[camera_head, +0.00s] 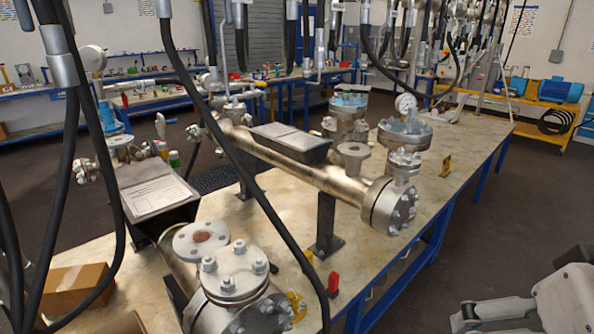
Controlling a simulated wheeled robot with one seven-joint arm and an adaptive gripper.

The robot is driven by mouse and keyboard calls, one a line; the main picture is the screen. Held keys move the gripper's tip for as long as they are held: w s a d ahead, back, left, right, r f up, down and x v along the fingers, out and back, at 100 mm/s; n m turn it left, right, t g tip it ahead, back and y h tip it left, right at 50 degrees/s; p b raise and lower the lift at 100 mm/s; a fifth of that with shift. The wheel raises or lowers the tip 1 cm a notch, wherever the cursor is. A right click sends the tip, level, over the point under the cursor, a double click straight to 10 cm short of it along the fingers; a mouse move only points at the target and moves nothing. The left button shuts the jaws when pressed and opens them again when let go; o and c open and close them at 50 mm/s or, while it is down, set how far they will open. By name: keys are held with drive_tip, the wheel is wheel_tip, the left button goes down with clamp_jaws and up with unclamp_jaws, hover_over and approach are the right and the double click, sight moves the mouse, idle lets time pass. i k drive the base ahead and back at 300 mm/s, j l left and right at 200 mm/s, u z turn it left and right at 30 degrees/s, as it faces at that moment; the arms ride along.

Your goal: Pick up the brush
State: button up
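I cannot make out a brush for certain in the head view. A small red upright object (333,285) stands at the table's front edge, and small yellow pieces (297,306) sit beside the near flanged vessel (234,275); none shows clear bristles. My gripper (468,318) is at the bottom right, over the floor and off the table's front side. It is apart from everything on the table. The frame's lower edge cuts it off, so its opening and anything between its fingers are hidden.
The long table (460,140) carries a horizontal flanged pipe vessel (300,170) on a stand, a clipboard-like sheet (152,194) and a cardboard box (75,287). Black hoses (250,175) hang in front. A yellow trolley (540,105) stands at the back right. The floor right of the table is clear.

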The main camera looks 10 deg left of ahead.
sight(309, 254)
drive_tip(key=u, duration=0.5)
drive_tip(key=i+l, duration=0.25)
drive_tip(key=i+l+u, duration=0.3)
drive_tip(key=l, duration=0.3)
drive_tip(key=i+l+u, duration=0.35)
drive_tip(key=l, duration=0.3)
drive_tip(key=u, duration=0.55)
